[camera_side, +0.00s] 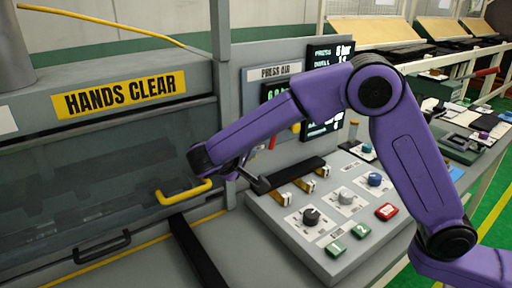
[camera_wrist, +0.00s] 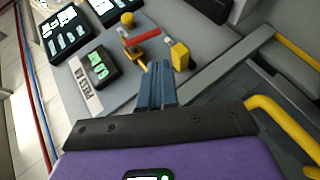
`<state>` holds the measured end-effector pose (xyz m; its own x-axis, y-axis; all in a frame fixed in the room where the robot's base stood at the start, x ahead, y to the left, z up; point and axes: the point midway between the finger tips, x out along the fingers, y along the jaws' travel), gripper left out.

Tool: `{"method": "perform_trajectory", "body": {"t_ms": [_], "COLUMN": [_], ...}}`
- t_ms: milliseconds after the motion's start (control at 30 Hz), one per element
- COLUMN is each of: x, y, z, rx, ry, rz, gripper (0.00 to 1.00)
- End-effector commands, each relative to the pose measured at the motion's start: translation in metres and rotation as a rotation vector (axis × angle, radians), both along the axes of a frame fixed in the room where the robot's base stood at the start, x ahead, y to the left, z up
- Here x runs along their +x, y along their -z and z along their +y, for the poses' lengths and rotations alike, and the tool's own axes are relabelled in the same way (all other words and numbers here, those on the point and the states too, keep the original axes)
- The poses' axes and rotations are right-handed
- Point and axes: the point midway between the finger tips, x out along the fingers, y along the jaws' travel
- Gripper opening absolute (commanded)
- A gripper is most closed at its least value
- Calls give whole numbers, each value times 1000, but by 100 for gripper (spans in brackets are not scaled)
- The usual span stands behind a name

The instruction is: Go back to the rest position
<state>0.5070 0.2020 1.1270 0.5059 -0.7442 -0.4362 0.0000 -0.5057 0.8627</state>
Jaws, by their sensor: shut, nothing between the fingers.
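My gripper (camera_wrist: 158,72) shows in the wrist view as two blue-grey fingers pressed together, with nothing between them. In the side view my purple arm reaches left, and its end hangs by the yellow handle (camera_side: 183,193) of the press door; the fingers there are small and partly hidden. The yellow handle (camera_wrist: 284,130) also shows to the right of the fingers in the wrist view.
The grey console (camera_side: 262,205) carries knobs, green buttons and a red button (camera_side: 386,211). The press, with its HANDS CLEAR sign (camera_side: 119,94), stands at the left. Behind my arm are display screens (camera_side: 330,55). A red lever (camera_wrist: 142,36) and a yellow block (camera_wrist: 180,56) stand beyond my fingers.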

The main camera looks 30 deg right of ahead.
Motion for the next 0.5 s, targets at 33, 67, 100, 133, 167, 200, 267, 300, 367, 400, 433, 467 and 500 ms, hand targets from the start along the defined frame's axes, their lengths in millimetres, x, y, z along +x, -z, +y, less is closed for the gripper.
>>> {"method": "perform_trajectory", "body": {"t_ms": [33, 67, 100, 133, 167, 200, 267, 300, 367, 400, 433, 467, 500], "x": [-2, -3, -4, -5, -5, -6, -6, -6, -6, -6, -6, -6, -5], "y": [-1, -1, -2, -2, -2, -2, -2, -2, -2, -2, -2, -2, -2], "z": [4, 5, 7, 7, 8, 9, 9, 9, 9, 9, 9, 9, 9], "rx": [0, 0, 0, 0, 1, 1, 0, 0, 0, 0, 0, 0, 0], "ry": [0, 1, 1, 1, 1, 1, 1, 1, 1, 1, 1, 1, 1], "rz": [0, 1, 1, 1, 1, 1, 1, 1, 1, 1, 1, 1, 1], "gripper": [0, 0, 0, 0, 0, 0, 0, 0, 0, 0, 0, 0, 0]}}
